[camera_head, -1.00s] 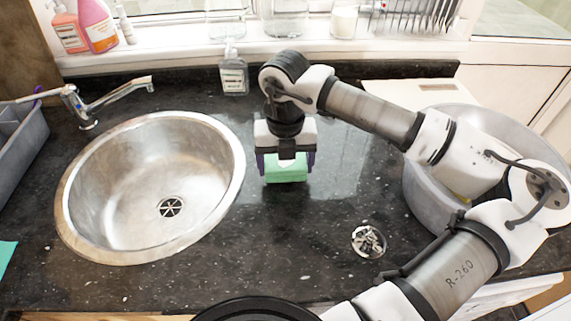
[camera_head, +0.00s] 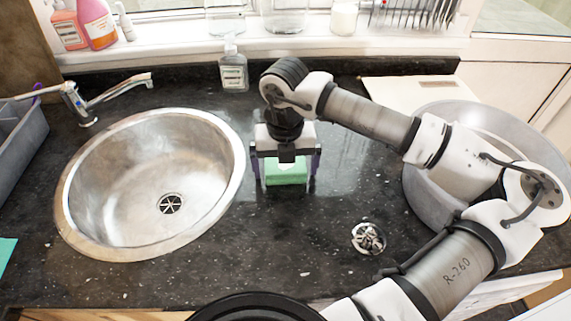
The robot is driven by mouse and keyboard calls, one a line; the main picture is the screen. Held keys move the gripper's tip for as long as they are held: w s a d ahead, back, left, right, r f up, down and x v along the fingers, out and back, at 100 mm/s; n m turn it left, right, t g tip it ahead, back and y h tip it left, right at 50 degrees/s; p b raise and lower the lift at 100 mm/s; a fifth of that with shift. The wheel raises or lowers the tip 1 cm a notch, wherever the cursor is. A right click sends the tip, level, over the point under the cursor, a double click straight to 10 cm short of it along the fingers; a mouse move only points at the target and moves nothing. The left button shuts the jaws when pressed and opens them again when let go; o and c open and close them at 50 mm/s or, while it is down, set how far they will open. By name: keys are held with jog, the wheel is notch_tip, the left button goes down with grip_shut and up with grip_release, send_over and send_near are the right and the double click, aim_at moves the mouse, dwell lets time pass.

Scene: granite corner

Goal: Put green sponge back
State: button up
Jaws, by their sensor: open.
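The green sponge (camera_head: 286,174) lies on the dark speckled counter, just right of the sink. My gripper (camera_head: 286,183) points down over it with its purple-tipped fingers spread, one on each side of the sponge. The left finger has a visible gap to the sponge, and the right finger stands apart from it too. The upper back part of the sponge is hidden behind the gripper body.
A round steel sink (camera_head: 150,185) with a tap (camera_head: 105,97) is at the left. A soap bottle (camera_head: 233,70) stands behind my gripper. A metal strainer (camera_head: 368,238) lies at front right. A large grey basin (camera_head: 425,190) is at the right, partly behind my arm. The counter in front is clear.

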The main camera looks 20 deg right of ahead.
aim_at(285, 166)
notch_tip(285, 166, up, 12)
jog(key=b, duration=0.3)
jog(key=shift+r, duration=0.2)
jog(key=shift+f, duration=0.1)
